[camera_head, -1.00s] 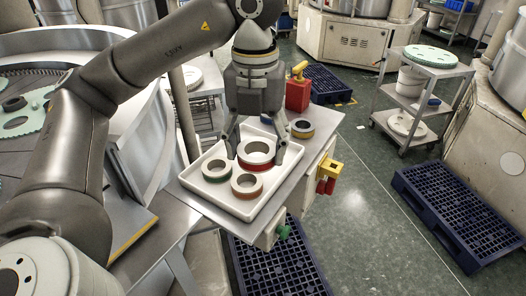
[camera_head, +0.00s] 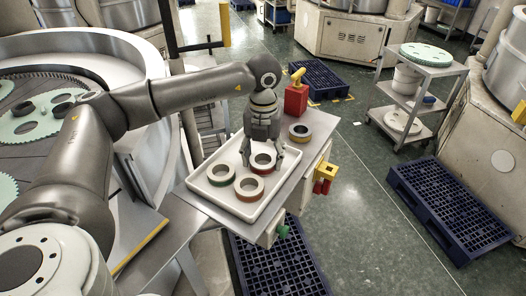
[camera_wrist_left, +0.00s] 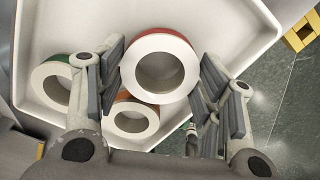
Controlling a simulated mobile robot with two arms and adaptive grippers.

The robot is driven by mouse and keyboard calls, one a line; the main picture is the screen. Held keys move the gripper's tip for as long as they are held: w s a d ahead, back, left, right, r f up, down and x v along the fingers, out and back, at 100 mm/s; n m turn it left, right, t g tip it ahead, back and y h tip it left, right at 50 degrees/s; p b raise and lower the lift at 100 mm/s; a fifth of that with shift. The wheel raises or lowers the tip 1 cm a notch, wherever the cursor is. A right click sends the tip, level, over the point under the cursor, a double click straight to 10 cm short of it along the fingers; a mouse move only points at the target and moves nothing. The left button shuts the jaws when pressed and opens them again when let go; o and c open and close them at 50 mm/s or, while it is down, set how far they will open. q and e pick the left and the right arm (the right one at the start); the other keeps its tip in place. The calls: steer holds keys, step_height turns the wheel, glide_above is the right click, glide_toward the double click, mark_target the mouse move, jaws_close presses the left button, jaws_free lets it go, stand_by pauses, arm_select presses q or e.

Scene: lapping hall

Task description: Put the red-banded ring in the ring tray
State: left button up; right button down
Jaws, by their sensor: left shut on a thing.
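The red-banded ring (camera_head: 262,169) is pale with a dark hole. It is between the fingers of my left gripper (camera_head: 262,161), over the far right part of the white ring tray (camera_head: 213,156). The wrist view shows the ring (camera_wrist_left: 187,50) close up, with a finger on each side of it; the left gripper (camera_wrist_left: 160,80) is shut on it. I cannot tell whether it touches the tray floor. A green-banded ring (camera_head: 220,181) and an orange-banded ring (camera_head: 249,194) lie in the tray. My right gripper is not in view.
A yellow-banded ring (camera_head: 300,138) lies on the grey table, outside the tray. A red can (camera_head: 296,98) stands at its far end. Yellow (camera_head: 326,170) and green (camera_head: 282,231) fittings stick out from the table's sides. Blue pallets (camera_head: 452,205) lie on the floor. A trolley (camera_head: 418,100) stands right.

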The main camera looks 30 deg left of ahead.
arm_select(q)
steer(key=shift+f, duration=0.2)
steer(key=shift+s+f, duration=0.1)
steer(key=shift+f, duration=0.1)
steer(key=o, duration=0.9)
steer(key=shift+f, duration=0.1)
steer(key=shift+c, duration=0.2)
steer(key=o, duration=0.4)
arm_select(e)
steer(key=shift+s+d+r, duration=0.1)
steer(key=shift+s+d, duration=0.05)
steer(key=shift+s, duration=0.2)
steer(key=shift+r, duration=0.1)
